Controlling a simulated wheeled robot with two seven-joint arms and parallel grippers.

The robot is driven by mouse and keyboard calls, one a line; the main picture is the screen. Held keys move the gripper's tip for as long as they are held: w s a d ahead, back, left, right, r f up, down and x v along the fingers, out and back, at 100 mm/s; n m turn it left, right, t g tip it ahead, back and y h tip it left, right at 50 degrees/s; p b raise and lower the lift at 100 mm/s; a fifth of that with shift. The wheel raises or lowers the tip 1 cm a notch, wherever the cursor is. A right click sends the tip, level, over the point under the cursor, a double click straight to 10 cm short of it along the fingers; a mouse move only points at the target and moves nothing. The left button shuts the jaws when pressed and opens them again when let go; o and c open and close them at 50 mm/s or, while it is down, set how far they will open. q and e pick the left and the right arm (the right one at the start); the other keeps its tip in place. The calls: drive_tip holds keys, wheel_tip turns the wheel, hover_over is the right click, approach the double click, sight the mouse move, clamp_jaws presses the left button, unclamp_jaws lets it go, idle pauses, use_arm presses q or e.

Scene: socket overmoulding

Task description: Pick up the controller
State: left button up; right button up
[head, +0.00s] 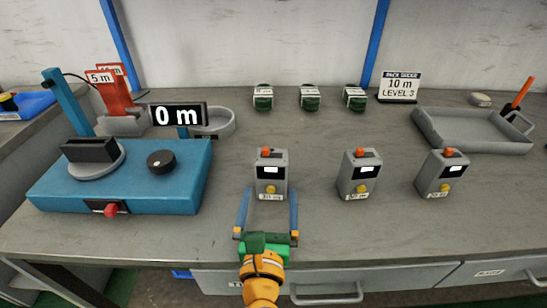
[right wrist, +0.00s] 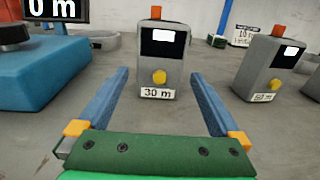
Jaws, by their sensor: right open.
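Three grey controllers with an orange knob on top, a dark screen and a yellow button stand upright in a row on the bench: the left one (head: 271,176), the middle one (head: 358,176) and the right one (head: 441,176). My right gripper (head: 268,194) is open and empty, its blue fingers pointing at the left controller from the front. In the right wrist view that controller (right wrist: 162,62), labelled 30 m, stands upright between and beyond the fingertips (right wrist: 159,72), with gaps on both sides. The middle controller (right wrist: 268,65) is right of the fingers. My left gripper is not in view.
A blue machine (head: 120,186) with a black knob and a 0 m display (head: 178,114) is on the left. Several dark green coils, including one (head: 309,99), sit at the back beside a sign (head: 398,87) reading 10 m LEVEL 3. A grey tray (head: 470,130) is at right.

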sight(271, 161)
drive_tip(key=w, duration=0.6)
drive_tip(key=shift+w+d+r+b, duration=0.2)
drive_tip(key=shift+w+b, duration=0.05)
drive_tip(key=shift+b, duration=0.15)
drive_tip(key=shift+s+r, duration=0.1)
drive_tip(key=c, duration=1.2)
drive_tip(key=shift+r+p, duration=0.3)
drive_tip(key=shift+p, duration=0.15)
drive_tip(key=shift+c, duration=0.2)
drive_tip(key=r+p, duration=0.4)
drive_tip(key=p, duration=0.1)
drive_tip(key=s+r+p, duration=0.1)
drive_tip(key=r+p, duration=0.1)
drive_tip(key=p, duration=0.1)
drive_tip(key=shift+r, duration=0.1)
drive_tip(key=s+r+p, duration=0.6)
drive_tip(key=s+p, duration=0.5)
drive_tip(key=s, duration=0.2)
drive_tip(key=shift+p, duration=0.4)
